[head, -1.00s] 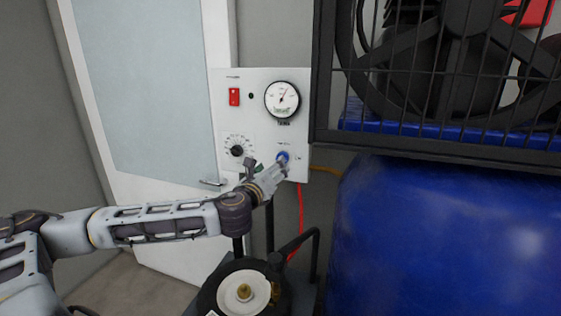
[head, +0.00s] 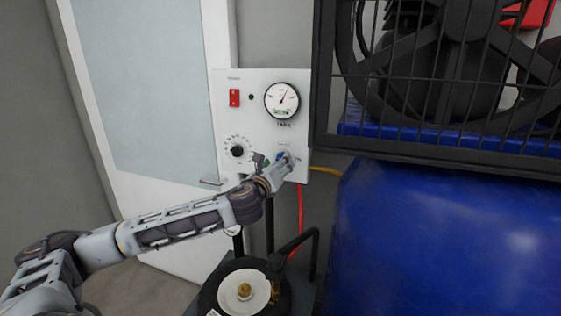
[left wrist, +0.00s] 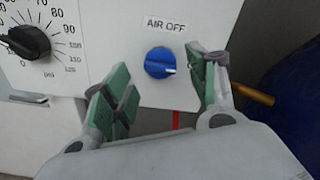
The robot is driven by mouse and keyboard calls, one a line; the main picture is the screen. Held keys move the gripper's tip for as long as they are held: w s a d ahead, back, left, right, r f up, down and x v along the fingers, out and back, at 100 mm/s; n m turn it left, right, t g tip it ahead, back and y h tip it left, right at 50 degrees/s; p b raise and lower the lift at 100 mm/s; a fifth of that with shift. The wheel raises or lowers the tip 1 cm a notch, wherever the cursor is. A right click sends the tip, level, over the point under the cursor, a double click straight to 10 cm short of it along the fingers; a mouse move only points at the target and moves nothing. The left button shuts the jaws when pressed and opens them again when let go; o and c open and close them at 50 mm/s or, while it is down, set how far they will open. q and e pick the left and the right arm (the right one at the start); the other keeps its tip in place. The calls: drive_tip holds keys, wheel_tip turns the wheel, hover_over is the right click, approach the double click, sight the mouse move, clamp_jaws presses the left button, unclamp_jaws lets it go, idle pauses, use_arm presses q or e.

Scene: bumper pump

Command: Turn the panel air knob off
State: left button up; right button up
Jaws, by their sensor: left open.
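The blue air knob (left wrist: 160,62) is on the lower right of the white panel (left wrist: 110,30), under a label reading "AIR OFF" (left wrist: 165,22). Its pale pointer mark points to the right in the left wrist view. My left gripper (left wrist: 164,88) is open, with its green-padded fingers on either side of the knob's lower part in that view. I cannot tell whether they touch it. In the head view, my left gripper (head: 276,163) is at the panel's lower right and partly covers the blue knob (head: 281,156). My right gripper is not in view.
The panel also carries a black dial knob (head: 237,151), a red switch (head: 234,97) and a round gauge (head: 282,100). A blue tank (head: 450,240) and a black fan cage (head: 322,80) stand to the right. A tyre machine (head: 244,291) is below.

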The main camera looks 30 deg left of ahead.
use_arm(q)
drive_tip(key=x, duration=0.3)
drive_tip(key=shift+p, duration=0.3)
drive_tip(key=c, duration=1)
drive_tip(key=shift+c, duration=0.2)
